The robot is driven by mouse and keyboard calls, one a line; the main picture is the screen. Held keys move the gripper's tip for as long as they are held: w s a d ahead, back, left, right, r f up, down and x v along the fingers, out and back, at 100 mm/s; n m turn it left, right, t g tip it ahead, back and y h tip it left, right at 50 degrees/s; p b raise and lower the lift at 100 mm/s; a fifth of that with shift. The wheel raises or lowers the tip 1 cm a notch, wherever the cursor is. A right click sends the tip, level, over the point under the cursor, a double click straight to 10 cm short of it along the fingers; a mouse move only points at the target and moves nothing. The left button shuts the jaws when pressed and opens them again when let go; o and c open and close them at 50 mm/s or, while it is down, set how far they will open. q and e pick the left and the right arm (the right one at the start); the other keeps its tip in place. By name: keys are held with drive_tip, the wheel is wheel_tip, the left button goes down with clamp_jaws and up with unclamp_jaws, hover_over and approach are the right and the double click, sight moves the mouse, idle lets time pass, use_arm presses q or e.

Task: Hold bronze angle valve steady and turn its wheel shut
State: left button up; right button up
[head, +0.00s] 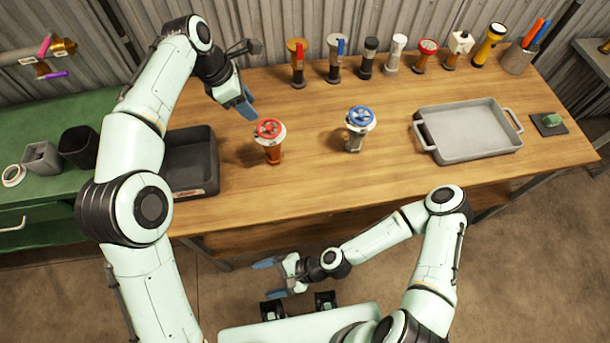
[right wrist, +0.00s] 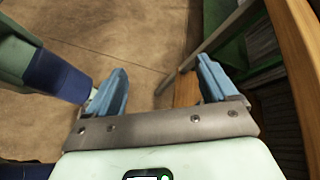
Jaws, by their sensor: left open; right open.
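The bronze angle valve (head: 272,150) stands upright on the workbench, left of its middle. Its red wheel (head: 269,129) is on top and faces up. My left gripper (head: 243,106) is open above the bench, behind and to the left of the wheel, apart from it. My right gripper (head: 265,278) is low in front of the bench's front edge, well away from the valve. In the right wrist view the right gripper (right wrist: 162,80) is open with nothing between its blue fingers. The valve does not show in that view.
A grey-bodied valve with a blue wheel (head: 358,130) stands to the right. A grey tray (head: 468,152) lies further right, a dark bin (head: 190,178) left. Several fittings and a flashlight (head: 490,44) line the back. Bare wood surrounds the bronze valve.

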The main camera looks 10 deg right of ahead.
sight(277, 153)
drive_tip(key=w+a+r+m+t+y, duration=0.25)
drive_tip(key=w+r+m+t, duration=0.2)
drive_tip(key=w+r, duration=0.3)
drive_tip(key=w+d+r+m+t, duration=0.2)
drive_tip(key=w, duration=0.1)
drive_tip(key=w+d+r+m+t, duration=0.2)
drive_tip(key=w+d+m, duration=0.1)
drive_tip(key=w+d+r+m+t, duration=0.2)
drive_tip(key=w+d, duration=0.1)
drive_tip(key=w, duration=0.1)
drive_tip(key=shift+d, duration=0.1)
drive_tip(key=w+d+m+t+h, duration=0.1)
drive_tip(key=d+m, duration=0.1)
drive_tip(key=w+d+m+t+h, duration=0.1)
drive_tip(key=w+d+h, duration=0.1)
drive_tip(key=d, duration=0.1)
drive_tip(key=w+d+m+t+h, duration=0.1)
drive_tip(key=d+m+t, duration=0.1)
drive_tip(key=d, duration=0.1)
drive_tip(key=shift+w+d+f+m, duration=0.2)
drive_tip(key=shift+w+d+m, duration=0.05)
drive_tip(key=shift+w+m, duration=0.15)
drive_tip(key=shift+w+d+h, duration=0.1)
drive_tip(key=shift+w+h, duration=0.15)
drive_tip(key=shift+h, duration=0.1)
drive_tip(key=x, duration=1.3)
drive_tip(key=c, duration=1.5)
